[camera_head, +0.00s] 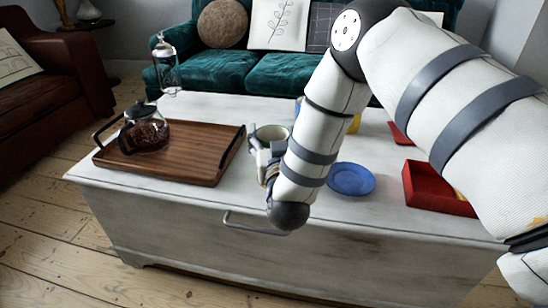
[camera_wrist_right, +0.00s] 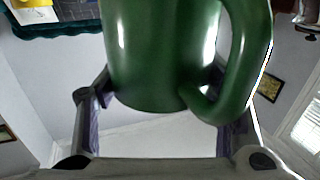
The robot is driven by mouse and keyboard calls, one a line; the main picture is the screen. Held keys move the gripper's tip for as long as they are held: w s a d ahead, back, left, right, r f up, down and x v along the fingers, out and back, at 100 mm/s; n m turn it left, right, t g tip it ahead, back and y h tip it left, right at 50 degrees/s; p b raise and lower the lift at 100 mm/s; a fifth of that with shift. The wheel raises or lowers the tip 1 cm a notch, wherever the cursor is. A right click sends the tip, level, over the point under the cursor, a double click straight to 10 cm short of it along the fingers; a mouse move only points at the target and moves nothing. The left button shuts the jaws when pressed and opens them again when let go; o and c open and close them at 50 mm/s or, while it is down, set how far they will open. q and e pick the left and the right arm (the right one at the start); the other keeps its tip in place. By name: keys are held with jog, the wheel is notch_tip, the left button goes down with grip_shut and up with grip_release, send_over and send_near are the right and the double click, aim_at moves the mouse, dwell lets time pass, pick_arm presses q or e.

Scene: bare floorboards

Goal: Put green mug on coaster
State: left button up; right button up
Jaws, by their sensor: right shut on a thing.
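The green mug (camera_wrist_right: 160,55) fills the top of the right wrist view, with its handle on the right side. My right gripper (camera_wrist_right: 168,110) is shut on it, one finger on each side. In the head view my right gripper (camera_head: 265,162) is partly hidden behind my forearm, at the front middle of the white table. A round rim (camera_head: 268,132) shows just beyond it; its colour is hard to tell. A round blue dish (camera_head: 351,179) lies right of my forearm. I cannot make out a coaster for certain. My left gripper is not in view.
A wooden tray (camera_head: 190,165) with a glass pot (camera_head: 146,130) is on the table (camera_head: 240,215) at left. A red box (camera_head: 432,190) stands at right, with a red item (camera_head: 400,133) behind it. Yellow and blue items are partly hidden behind my arm.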

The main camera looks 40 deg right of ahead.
jog(key=shift+w+d+f, duration=0.15)
jog(key=shift+d+f, duration=0.15)
jog(key=shift+f, duration=0.1)
jog(key=f+b, duration=0.1)
jog(key=f, duration=0.1)
jog(key=f+b, duration=0.1)
jog(key=f, duration=0.1)
jog(key=shift+w+d+f, duration=0.1)
jog(key=shift+d, duration=0.3)
jog(key=shift+r, duration=0.2)
jog(key=shift+f, duration=0.15)
jog(key=o, duration=1.9)
jog(key=shift+c, duration=0.2)
